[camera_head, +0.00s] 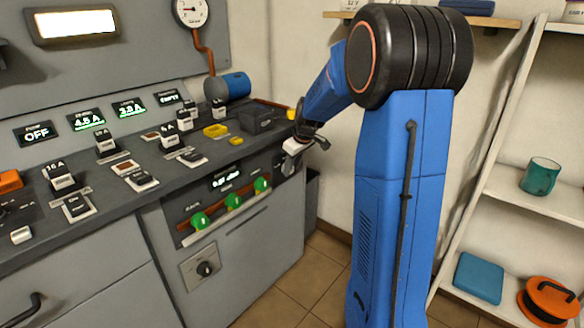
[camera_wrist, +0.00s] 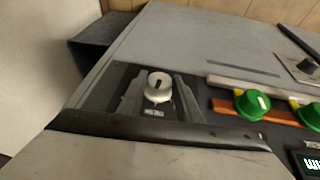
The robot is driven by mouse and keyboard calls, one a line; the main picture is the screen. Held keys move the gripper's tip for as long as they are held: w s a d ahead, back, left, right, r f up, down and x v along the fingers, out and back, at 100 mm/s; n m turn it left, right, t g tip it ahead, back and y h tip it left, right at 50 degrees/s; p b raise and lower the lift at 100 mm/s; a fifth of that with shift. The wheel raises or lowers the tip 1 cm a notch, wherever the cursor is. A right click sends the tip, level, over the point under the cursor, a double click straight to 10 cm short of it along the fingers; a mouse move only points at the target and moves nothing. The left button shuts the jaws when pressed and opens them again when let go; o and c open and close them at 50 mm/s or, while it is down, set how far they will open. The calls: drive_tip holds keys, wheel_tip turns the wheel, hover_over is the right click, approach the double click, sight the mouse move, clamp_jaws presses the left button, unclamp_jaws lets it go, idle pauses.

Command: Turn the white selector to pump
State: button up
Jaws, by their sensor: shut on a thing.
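The white selector (camera_wrist: 158,84) is a round knob with a short dark mark, on a dark plate at the right end of the cabinet front. In the wrist view the mark runs roughly up and down the picture. A small label (camera_wrist: 154,112) sits below the knob there, too small to read surely. My gripper (camera_head: 300,145) is at the cabinet's right end, just under the worktop edge, in the head view. In the wrist view its grey fingers (camera_wrist: 158,97) stand on both sides of the knob, shut on it. The head view mostly hides the knob.
Green valve knobs (camera_head: 233,201) sit left of the selector on the front, beside a small display (camera_head: 225,178). A black box (camera_head: 257,119) and yellow pieces (camera_head: 215,130) lie on the worktop (camera_head: 105,193) above. A shelf (camera_head: 530,192) stands at the right.

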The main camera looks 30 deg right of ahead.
drive_tip(key=g+y, duration=0.1)
drive_tip(key=y, duration=0.2)
drive_tip(key=d+m+g+y, duration=0.1)
drive_tip(key=y, duration=0.2)
drive_tip(key=m+g+y, duration=0.1)
drive_tip(key=y, duration=0.2)
drive_tip(key=shift+w+d+f+y, duration=0.3)
drive_tip(key=shift+w+d+f, duration=0.05)
drive_tip(key=shift+d, duration=0.05)
idle(0.5)
drive_tip(key=o, duration=1)
drive_tip(key=shift+o, duration=0.2)
drive_tip(key=v, duration=1.7)
drive_tip(key=shift+d, duration=0.35)
drive_tip(key=shift+f, duration=0.1)
